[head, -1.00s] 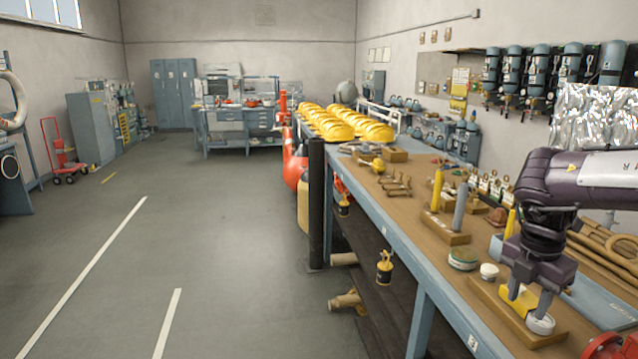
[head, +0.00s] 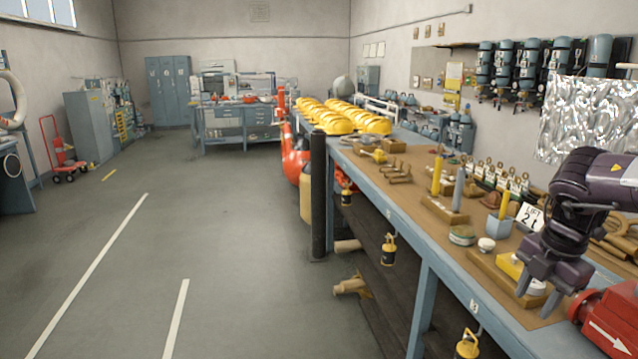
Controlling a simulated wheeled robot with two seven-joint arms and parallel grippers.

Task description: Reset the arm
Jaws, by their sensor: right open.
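My right arm comes in from the right in the head view. Its dark right gripper (head: 536,289) hangs over the near right part of the workbench (head: 408,228), fingers pointing down. It is open, with nothing seen between the fingers. Behind the fingers, partly hidden, lies a yellow piece (head: 510,265) with a pale round end on a wooden block. My left gripper and left arm are not in view.
A red cylinder (head: 610,315) with a white arrow lies close to the gripper at right. A lettered white card (head: 531,216), a green-lidded tin (head: 461,235), and yellow and grey posts stand nearby. Yellow helmets (head: 335,119) fill the bench's far end.

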